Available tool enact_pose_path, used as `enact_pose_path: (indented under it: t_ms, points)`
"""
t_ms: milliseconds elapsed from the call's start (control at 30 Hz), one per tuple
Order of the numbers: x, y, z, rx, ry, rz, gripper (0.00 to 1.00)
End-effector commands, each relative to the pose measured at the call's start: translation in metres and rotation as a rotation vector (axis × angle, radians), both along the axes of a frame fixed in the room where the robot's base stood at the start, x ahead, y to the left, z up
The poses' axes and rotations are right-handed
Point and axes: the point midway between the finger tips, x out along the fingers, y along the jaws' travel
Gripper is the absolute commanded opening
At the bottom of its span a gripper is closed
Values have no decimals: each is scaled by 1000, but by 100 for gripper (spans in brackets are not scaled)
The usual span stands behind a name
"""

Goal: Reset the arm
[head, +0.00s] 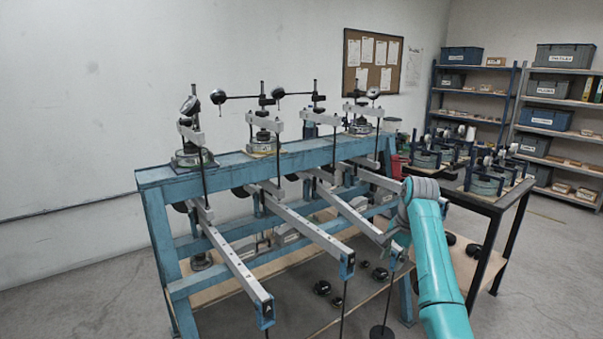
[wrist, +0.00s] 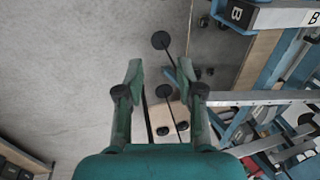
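My teal arm rises from the lower right of the head view and reaches a grey joint beside the right end of the blue lever frame (head: 240,158). My gripper (wrist: 160,72) shows in the wrist view with its two green fingers apart and no object held between them. In the head view the gripper is hidden behind my arm. Several long grey lever arms (head: 232,258) slope from the frame toward the front, with blue end blocks and hanging rods. A lever arm with a "B" block (wrist: 236,13) lies at the upper right of the wrist view.
Black round weights (head: 322,288) lie on the frame's lower board. A hanging rod ends in a dark disc (head: 382,332); a disc also shows ahead of the fingers (wrist: 161,40). A dark table (head: 480,200) with devices stands right, shelves (head: 545,120) behind. Floor at left is clear.

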Motion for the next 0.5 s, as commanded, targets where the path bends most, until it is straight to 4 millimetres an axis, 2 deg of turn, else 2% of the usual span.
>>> enact_pose_path:
  t_ms: [267, 367, 500]
  points:
    - [-4, 2, -44, -10, -37, 19, 37]
    - [-7, 4, -65, -16, -58, 30, 37]
    - [-15, 8, -104, -26, -91, 50, 37]
